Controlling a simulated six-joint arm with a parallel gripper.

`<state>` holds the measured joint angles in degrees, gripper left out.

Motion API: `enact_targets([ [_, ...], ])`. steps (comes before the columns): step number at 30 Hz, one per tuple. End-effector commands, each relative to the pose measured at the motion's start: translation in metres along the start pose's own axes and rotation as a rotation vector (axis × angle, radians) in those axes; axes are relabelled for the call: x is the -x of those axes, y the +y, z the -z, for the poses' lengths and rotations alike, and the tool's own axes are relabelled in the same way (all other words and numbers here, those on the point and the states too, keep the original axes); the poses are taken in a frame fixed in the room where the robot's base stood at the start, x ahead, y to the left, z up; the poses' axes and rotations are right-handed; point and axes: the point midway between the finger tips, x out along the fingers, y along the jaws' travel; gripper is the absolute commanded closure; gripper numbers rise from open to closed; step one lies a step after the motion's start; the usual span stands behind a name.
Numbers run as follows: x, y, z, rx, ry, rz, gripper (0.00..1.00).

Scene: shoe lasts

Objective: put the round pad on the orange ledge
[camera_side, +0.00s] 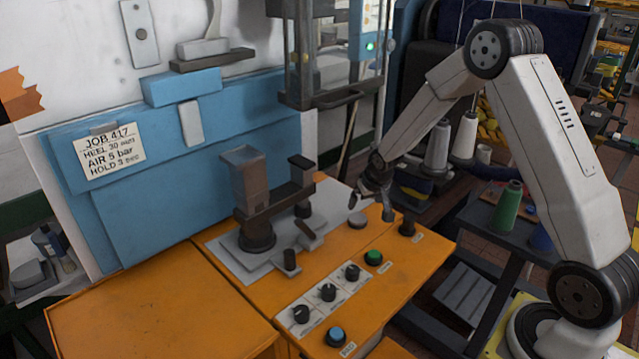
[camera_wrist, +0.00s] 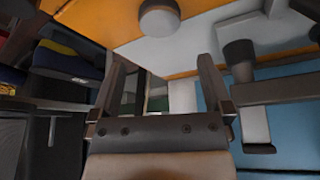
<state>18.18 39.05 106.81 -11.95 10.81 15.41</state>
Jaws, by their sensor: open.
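The round pad (camera_side: 358,220) is a small light-grey disc. In the wrist view the pad (camera_wrist: 160,18) shows at the top, beyond my fingertips, where the orange top (camera_wrist: 105,20) meets the pale plate. My gripper (camera_side: 371,206) is just above and beside the pad in the side view. In the wrist view my gripper (camera_wrist: 163,75) has its two fingers spread wide with nothing between them. No contact with the pad is visible.
A dark press fixture (camera_side: 250,185) stands on the grey base plate (camera_side: 225,262) left of my gripper. Black knobs (camera_side: 327,292), a green button (camera_side: 373,257) and a blue button (camera_side: 335,335) line the front. A black knob (camera_side: 407,227) stands right of the pad. Blue panels (camera_side: 200,210) rise behind.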

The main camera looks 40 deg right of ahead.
Motion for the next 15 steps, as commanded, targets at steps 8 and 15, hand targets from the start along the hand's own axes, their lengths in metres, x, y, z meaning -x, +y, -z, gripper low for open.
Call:
enact_targets([
  [8,0.029,0.000,0.000,0.001,0.001,0.000,0.00],
  [15,0.040,0.000,-0.001,0.000,-0.001,0.000,0.00],
])
